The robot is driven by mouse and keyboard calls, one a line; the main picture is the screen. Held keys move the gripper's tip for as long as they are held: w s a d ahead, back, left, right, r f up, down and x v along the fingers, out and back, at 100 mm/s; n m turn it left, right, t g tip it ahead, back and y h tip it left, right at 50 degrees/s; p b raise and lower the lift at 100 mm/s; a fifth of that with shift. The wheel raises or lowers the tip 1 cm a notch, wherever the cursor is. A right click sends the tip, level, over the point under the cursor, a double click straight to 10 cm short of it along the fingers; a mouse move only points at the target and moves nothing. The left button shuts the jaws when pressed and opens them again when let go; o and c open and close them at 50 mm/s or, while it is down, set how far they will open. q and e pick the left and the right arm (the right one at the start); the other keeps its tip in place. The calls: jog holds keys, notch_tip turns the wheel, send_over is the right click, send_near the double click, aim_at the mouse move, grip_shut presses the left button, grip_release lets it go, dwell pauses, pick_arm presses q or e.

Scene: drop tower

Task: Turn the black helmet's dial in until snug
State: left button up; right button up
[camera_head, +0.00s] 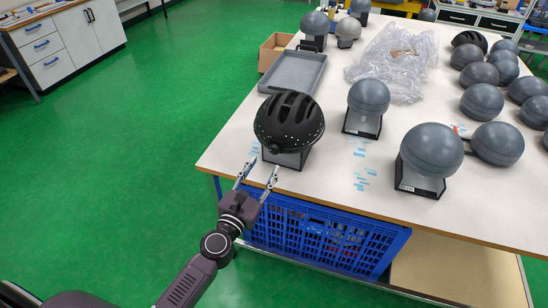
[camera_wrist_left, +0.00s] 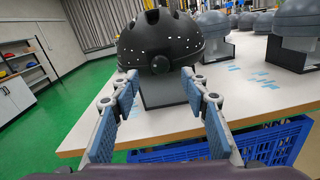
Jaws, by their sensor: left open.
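The black helmet (camera_head: 288,122) sits on a grey headform stand (camera_head: 287,158) near the front left corner of the table. In the left wrist view the helmet (camera_wrist_left: 160,38) shows vents, a row of small light dots and a round black dial (camera_wrist_left: 160,64) low on the side facing me. My left gripper (camera_head: 260,172) is open and empty, just in front of the stand. In the left wrist view its fingertips (camera_wrist_left: 160,84) point at the helmet, one on either side below the dial, apart from it. My right gripper is out of view.
The white table (camera_head: 250,125) holds several grey headforms (camera_head: 432,148), a grey tray (camera_head: 293,72), a cardboard box (camera_head: 272,50) and clear plastic wrap (camera_head: 397,60). A blue crate (camera_head: 320,238) stands under the front edge. Green floor (camera_head: 130,170) lies open on the left.

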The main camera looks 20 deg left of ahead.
aim_at(273, 151)
pick_arm(q)
jog(key=w, duration=0.7)
jog(key=shift+d+f, duration=0.1)
jog(key=shift+d, duration=0.2)
jog(key=shift+s, duration=0.1)
grip_shut()
